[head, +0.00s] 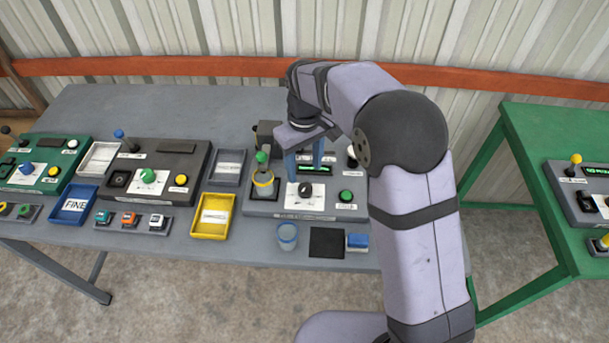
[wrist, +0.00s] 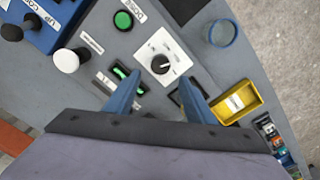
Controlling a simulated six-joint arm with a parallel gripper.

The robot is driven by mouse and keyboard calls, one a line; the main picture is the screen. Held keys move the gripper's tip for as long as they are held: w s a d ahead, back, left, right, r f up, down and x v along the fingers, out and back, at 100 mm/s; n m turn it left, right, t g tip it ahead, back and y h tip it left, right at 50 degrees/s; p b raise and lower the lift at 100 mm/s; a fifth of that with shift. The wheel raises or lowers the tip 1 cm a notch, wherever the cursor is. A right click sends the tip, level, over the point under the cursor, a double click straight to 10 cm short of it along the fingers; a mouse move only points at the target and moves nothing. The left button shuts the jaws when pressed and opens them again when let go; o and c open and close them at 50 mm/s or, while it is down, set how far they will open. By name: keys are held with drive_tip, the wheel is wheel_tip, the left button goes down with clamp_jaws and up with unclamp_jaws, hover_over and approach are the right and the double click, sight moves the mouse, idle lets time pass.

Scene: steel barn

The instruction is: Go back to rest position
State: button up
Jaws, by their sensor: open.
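My gripper (head: 305,158) hangs over the back part of a grey machine panel (head: 262,208) on the grey table in the head view. Its two blue fingers are apart with nothing between them. In the wrist view, my gripper (wrist: 161,77) is also open and empty, with the black dial knob (wrist: 160,64) just beyond the fingertips. The dial (head: 305,189) has a white plate. A green button (head: 346,196) is to its right. My forearm hides part of the panel's right side and the table behind it.
A clear cup (head: 287,234), black pad (head: 327,243) and blue block (head: 357,241) are at the table's front edge. A yellow tray (head: 228,232) and blue tray (head: 58,216) lie to the left. A green table (head: 530,130) stands right, across a floor gap.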

drive_tip(key=shift+r, duration=0.4)
drive_tip(key=shift+d, duration=0.2)
drive_tip(key=s+d+f+m, duration=0.2)
drive_tip(key=s+d+m, duration=0.5)
drive_tip(key=s+d, duration=1.1)
drive_tip(key=s, duration=0.3)
drive_tip(key=shift+s+d+f+m, duration=0.15)
drive_tip(key=shift+d+f+m, duration=0.1)
drive_tip(key=shift+f+m, duration=0.15)
